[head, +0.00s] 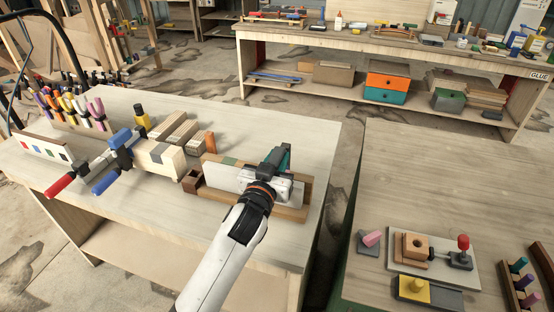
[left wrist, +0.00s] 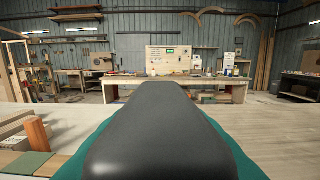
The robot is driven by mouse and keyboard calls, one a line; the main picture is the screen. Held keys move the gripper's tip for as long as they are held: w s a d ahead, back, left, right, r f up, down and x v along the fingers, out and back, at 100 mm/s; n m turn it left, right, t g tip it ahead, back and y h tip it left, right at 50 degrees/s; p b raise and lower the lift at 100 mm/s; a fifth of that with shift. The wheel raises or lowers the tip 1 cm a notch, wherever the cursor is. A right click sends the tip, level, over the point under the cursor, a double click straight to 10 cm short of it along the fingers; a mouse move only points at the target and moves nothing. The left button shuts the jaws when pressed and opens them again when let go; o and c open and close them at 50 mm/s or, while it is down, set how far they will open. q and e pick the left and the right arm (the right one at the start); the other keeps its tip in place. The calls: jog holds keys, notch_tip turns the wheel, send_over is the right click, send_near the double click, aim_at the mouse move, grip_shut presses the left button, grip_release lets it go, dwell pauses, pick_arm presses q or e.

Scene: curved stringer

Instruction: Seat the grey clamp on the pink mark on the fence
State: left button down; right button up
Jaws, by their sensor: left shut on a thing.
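My left gripper (head: 279,162) reaches over the right part of the fence and is shut on the grey clamp, which is mostly hidden in the head view. A large dark grey rounded form (left wrist: 160,130) with teal edges fills the middle of the left wrist view; I cannot tell clamp from gripper there. The fence (head: 222,160) is a wooden strip on the left table, with coloured patches along its top. A green patch (left wrist: 28,163) shows at lower left in the wrist view. I cannot make out the pink mark; the arm and gripper cover that stretch. My right gripper is out of view.
A yellow bottle (head: 142,118) stands behind. A rack of coloured-handled tools (head: 75,110) is at far left. The table's right edge is near the fence.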

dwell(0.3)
pick_arm(q)
jog(key=shift+f+b, duration=1)
jog(key=shift+f, duration=0.3)
jog(key=shift+f, duration=0.25)
jog(key=shift+f+b, duration=0.3)
jog(key=shift+f, duration=0.05)
